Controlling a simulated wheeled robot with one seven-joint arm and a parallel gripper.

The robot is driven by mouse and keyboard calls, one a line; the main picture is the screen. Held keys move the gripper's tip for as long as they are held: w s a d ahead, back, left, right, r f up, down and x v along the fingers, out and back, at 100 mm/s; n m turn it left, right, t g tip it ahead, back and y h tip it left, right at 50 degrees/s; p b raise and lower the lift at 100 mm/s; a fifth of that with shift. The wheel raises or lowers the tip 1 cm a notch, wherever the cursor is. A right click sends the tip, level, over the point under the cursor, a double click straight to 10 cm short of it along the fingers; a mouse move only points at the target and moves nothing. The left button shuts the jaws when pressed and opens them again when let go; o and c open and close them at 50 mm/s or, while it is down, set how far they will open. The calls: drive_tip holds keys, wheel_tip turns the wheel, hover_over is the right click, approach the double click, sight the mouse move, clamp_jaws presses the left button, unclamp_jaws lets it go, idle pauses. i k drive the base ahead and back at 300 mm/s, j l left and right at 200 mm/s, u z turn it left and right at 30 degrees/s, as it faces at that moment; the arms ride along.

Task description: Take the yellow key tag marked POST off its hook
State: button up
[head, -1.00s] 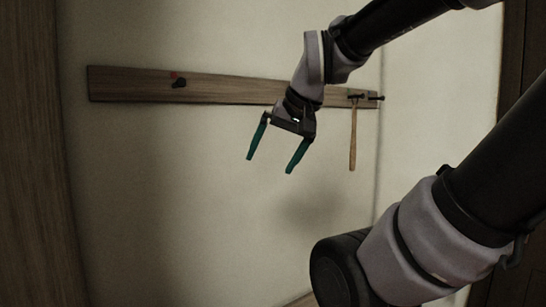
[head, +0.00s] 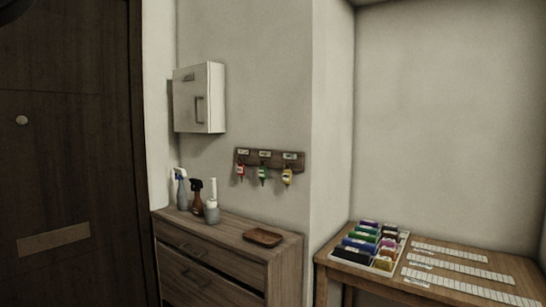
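A yellow key tag (head: 287,177) hangs from the right end of a small wooden key rack (head: 270,168) on the wall. A green tag (head: 263,174) hangs in the middle and a red tag (head: 240,172) at the left. Small labels sit above the hooks, too small to read. The tags' own writing cannot be read either. My gripper is not in the head view now.
Below the rack stands a wooden chest of drawers (head: 212,245) with spray bottles (head: 197,198) and a brown tray (head: 262,237). A white wall cabinet (head: 199,98) hangs at upper left. A table (head: 333,265) at right holds a crate of coloured items. A dark door (head: 65,150) is at left.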

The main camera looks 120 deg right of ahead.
sight(288, 173)
drive_tip(key=l+z, duration=0.1)
drive_tip(key=z, duration=0.35)
drive_tip(key=l+z, duration=0.1)
drive_tip(key=z, duration=0.3)
drive_tip(key=i+z, duration=0.1)
drive_tip(key=z, duration=0.35)
drive_tip(key=l+z, duration=0.15)
drive_tip(key=z, duration=0.3)
drive_tip(key=i+z, duration=0.1)
drive_tip(key=z, duration=0.3)
drive_tip(key=l+z, duration=0.1)
drive_tip(key=z, duration=0.4)
drive_tip(key=k+l+z, duration=0.1)
drive_tip(key=z, duration=0.4)
drive_tip(key=l+z, duration=0.15)
drive_tip(key=z, duration=0.35)
drive_tip(key=l+z, duration=0.15)
drive_tip(key=z, duration=0.5)
drive_tip(key=i, duration=0.6)
